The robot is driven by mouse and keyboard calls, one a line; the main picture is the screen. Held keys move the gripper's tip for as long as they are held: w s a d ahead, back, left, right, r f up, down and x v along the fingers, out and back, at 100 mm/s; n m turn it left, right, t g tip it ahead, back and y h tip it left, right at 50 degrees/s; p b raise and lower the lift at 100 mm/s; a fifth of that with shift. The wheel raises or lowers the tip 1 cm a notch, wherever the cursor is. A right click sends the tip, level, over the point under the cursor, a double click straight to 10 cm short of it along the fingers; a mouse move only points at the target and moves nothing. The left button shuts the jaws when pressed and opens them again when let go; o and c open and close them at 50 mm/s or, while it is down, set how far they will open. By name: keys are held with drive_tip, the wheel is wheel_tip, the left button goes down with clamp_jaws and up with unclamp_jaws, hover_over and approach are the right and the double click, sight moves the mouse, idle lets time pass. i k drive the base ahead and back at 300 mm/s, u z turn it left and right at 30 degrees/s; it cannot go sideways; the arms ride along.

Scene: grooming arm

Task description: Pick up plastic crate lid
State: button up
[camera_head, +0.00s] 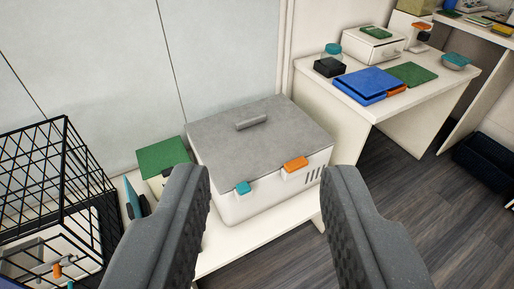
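A grey lid (276,137) with a short bar handle (251,121) on top lies on a white plastic crate (255,204) in the middle of the head view. The lid looks closed. The crate has a teal latch (243,188) and an orange latch (295,164) on its front, and vent slots at its right. My gripper (268,178) is open, with its two dark fingers wide apart in front of the crate. Nothing is held between the fingers. They hide parts of the crate's lower sides.
The crate stands on a low white bench (260,236) against a pale wall. A black wire cage (50,190) and a green-topped box (162,157) stand at its left. A white table (315,87) at the right holds a blue case (369,84) and other items. Dark floor is open at the lower right.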

sight(250, 142)
drive_tip(key=z, duration=0.4)
drive_tip(key=i, duration=1.95)
drive_tip(key=u, duration=0.9)
drive_tip(key=i, duration=0.5)
drive_tip(key=u, duration=0.45)
